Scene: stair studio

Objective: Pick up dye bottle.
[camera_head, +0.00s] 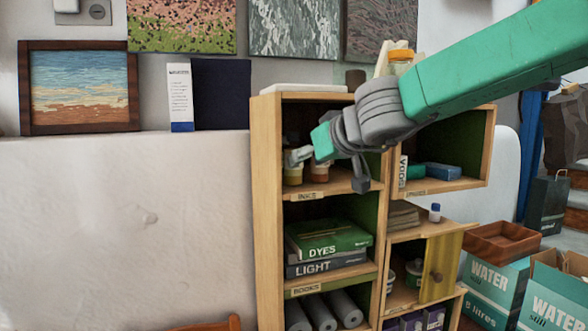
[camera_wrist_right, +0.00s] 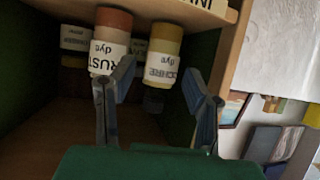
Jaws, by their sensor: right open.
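Two dye bottles stand near the front of the inks compartment. The ochre one (camera_head: 293,176) is on the left in the head view, the rust one (camera_head: 319,173) beside it. In the wrist view, the rust dye bottle (camera_wrist_right: 110,45) is at left and the ochre dye bottle (camera_wrist_right: 164,50) is right of it. My right gripper (camera_head: 298,157) is at the compartment's opening, partly covering the bottles. In the wrist view my right gripper (camera_wrist_right: 158,82) is open, with the ochre bottle between and beyond its fingertips. Contact is not visible. My left gripper is out of view.
The wooden shelf unit (camera_head: 265,200) has side walls close around the gripper. More bottles (camera_wrist_right: 76,40) stand deeper inside. Below are a dyes box (camera_head: 328,240) and rolls. A small blue-capped bottle (camera_head: 435,213) stands at right. Water boxes (camera_head: 495,285) are on the right.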

